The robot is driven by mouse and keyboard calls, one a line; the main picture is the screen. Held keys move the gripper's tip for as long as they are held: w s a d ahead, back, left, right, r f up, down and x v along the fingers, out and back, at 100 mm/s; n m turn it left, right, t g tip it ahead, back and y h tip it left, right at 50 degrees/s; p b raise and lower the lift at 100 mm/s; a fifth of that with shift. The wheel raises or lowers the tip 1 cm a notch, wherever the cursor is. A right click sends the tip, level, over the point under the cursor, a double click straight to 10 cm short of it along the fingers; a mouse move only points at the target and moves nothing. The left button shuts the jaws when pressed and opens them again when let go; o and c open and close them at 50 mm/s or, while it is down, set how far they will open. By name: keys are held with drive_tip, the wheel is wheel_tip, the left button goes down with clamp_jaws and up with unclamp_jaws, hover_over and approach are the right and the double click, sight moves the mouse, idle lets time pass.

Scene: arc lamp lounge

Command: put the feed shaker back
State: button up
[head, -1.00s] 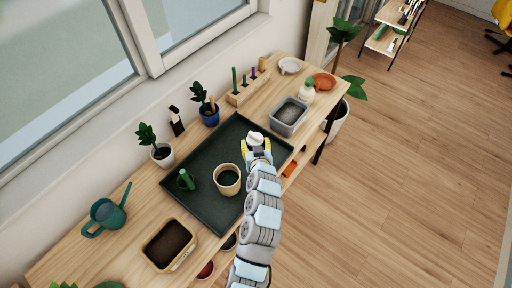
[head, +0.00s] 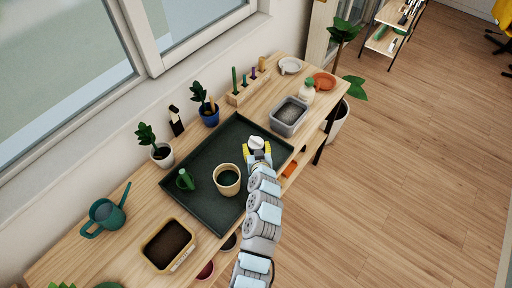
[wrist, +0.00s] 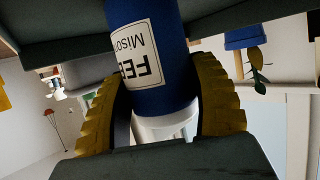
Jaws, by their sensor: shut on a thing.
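The feed shaker (wrist: 165,60) is a blue cylinder with a white label and a white cap, in the wrist view. My gripper (wrist: 162,75) has its yellow fingers shut on both sides of the shaker. In the head view my gripper (head: 257,156) is over the right part of the dark green tray (head: 205,215), with the shaker's white cap (head: 256,142) showing above it. The shaker's lower body is hidden there. I cannot tell whether its base touches the tray.
A cream pot (head: 227,180) and a small green cactus (head: 185,180) stand on the tray. A soil box (head: 169,244) sits front left.

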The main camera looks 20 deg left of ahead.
drive_tip(key=shift+f, duration=0.2)
drive_tip(key=o, duration=1.3)
drive_tip(key=shift+c, duration=0.2)
drive_tip(key=shift+r, duration=0.2)
